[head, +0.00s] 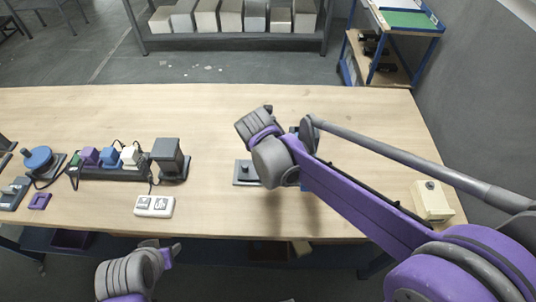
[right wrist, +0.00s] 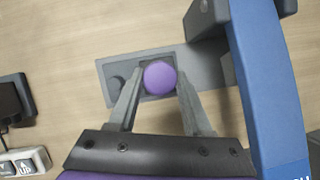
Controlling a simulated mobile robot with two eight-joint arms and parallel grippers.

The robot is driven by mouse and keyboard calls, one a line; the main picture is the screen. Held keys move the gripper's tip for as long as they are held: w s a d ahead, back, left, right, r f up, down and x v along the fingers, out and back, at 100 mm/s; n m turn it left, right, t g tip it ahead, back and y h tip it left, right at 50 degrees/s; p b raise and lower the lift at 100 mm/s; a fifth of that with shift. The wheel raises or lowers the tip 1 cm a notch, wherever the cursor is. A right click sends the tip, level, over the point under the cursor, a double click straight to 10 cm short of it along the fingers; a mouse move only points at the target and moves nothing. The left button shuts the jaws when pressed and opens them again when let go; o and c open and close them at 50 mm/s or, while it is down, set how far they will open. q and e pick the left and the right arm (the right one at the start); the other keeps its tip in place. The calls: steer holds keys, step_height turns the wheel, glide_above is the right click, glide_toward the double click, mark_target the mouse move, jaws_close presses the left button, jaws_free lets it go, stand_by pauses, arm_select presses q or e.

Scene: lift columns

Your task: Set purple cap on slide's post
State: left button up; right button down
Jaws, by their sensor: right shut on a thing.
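The purple cap (right wrist: 160,77) shows as a round disc in the right wrist view, between the fingertips of my right gripper (right wrist: 158,82), which is shut on it. The cap is over a dark square on the slide's grey plate (right wrist: 125,64); whether it touches the post below cannot be told. In the head view the plate (head: 240,181) is partly hidden behind my right arm, and cap and fingertips are hidden. My left gripper (head: 173,248) is low at the front edge, its opening unclear.
A blue upright frame (right wrist: 265,80) stands close right of my right gripper. A white switch box (head: 154,206), a dark block (head: 168,158) and a row of coloured plugs (head: 109,156) lie left. A cream box (head: 432,201) is at right. The table's back middle is clear.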

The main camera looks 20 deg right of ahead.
arm_select(q)
steer(key=shift+s+f+b, duration=0.25)
steer(key=shift+f+b, duration=0.25)
steer(key=shift+f, duration=0.25)
arm_select(e)
steer(key=shift+f, duration=0.65)
stand_by(0.9)
jaws_free()
stand_by(0.6)
arm_select(q)
steer(key=shift+r, duration=0.1)
arm_select(e)
steer(key=shift+r, duration=0.1)
steer(key=shift+r+p, duration=1.8)
steer(key=shift+r, duration=1.7)
arm_select(q)
steer(key=r, duration=0.1)
steer(key=w+r, duration=0.1)
steer(key=r, duration=0.1)
steer(key=w+r, duration=0.1)
steer(key=r, duration=0.1)
arm_select(e)
steer(key=shift+f, duration=0.15)
